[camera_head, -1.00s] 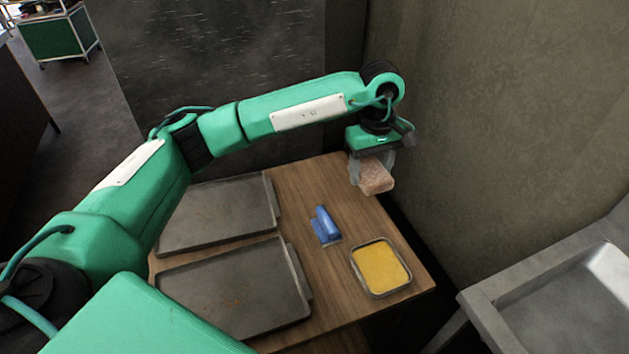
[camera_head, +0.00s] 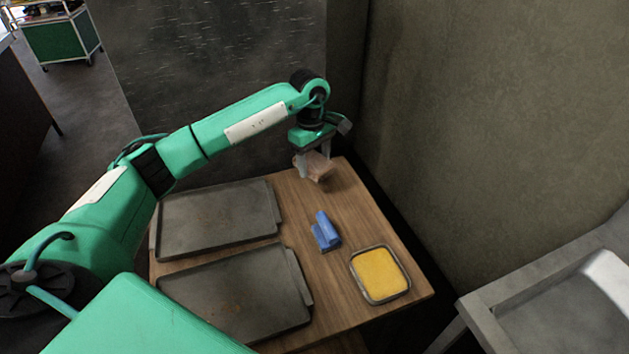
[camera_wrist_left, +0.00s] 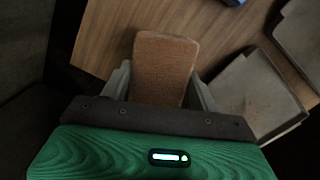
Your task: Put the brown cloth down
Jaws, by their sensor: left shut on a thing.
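The brown cloth (camera_head: 318,167) is a folded, pinkish-brown piece held in my left gripper (camera_head: 312,158) over the far right part of the wooden table. In the left wrist view the cloth (camera_wrist_left: 165,68) stands out as a brown block between the two fingers of my left gripper (camera_wrist_left: 160,92). The cloth appears close to the tabletop, but I cannot tell whether it touches. My right gripper is not in view.
The wooden table (camera_head: 330,268) holds two dark metal trays (camera_head: 220,215) (camera_head: 240,297) on its left side. A blue object (camera_head: 325,232) and a metal container of yellow contents (camera_head: 379,273) sit on the right. A wall stands behind. Bare wood lies around the cloth.

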